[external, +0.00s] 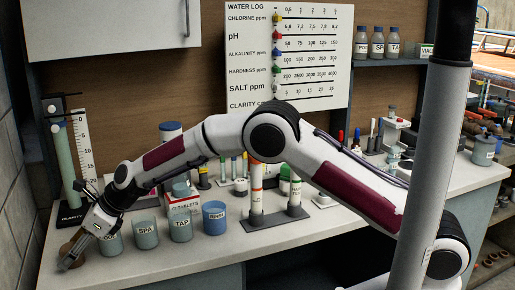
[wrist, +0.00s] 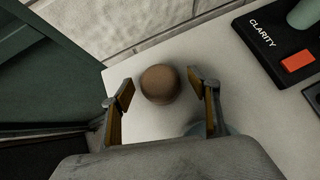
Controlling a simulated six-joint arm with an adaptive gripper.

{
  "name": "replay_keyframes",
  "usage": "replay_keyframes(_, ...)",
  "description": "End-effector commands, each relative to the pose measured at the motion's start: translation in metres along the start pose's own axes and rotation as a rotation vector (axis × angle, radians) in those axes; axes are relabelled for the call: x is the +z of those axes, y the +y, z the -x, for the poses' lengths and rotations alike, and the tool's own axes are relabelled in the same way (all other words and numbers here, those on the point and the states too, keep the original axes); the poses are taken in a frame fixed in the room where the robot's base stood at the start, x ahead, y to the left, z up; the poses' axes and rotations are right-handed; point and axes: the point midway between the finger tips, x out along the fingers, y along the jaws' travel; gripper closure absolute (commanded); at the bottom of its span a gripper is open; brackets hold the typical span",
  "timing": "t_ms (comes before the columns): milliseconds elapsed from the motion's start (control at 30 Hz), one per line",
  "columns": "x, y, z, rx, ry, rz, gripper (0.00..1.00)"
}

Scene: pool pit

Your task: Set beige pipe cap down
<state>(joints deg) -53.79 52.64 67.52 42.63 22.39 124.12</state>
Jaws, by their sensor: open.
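The beige pipe cap (wrist: 158,82), a rounded brownish piece, sits on the pale counter near its left corner in the wrist view. My gripper (wrist: 163,91) is open, with one finger on each side of the cap and a visible gap to each. In the external view, my gripper (external: 72,260) points down at the counter's left end. Part of the brown cap (external: 67,248) shows behind the fingers there; the rest is hidden.
Labelled cups, including SPA (external: 145,235) and TAP (external: 180,224), stand just right of my gripper. The clarity stand (external: 72,214) with its tall tube is behind it. The counter edge (wrist: 103,75) is close on the left. Bare counter (external: 150,266) lies in front of the cups.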

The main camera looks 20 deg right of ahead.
Motion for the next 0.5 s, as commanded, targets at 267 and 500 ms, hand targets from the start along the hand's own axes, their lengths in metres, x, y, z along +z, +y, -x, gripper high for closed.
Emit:
replay_keyframes(267,0.0000,-0.0001,0.0001,0.000,0.000,0.000,0.81)
replay_keyframes(500,0.0003,-0.0001,0.0003,0.000,0.000,0.000,0.84)
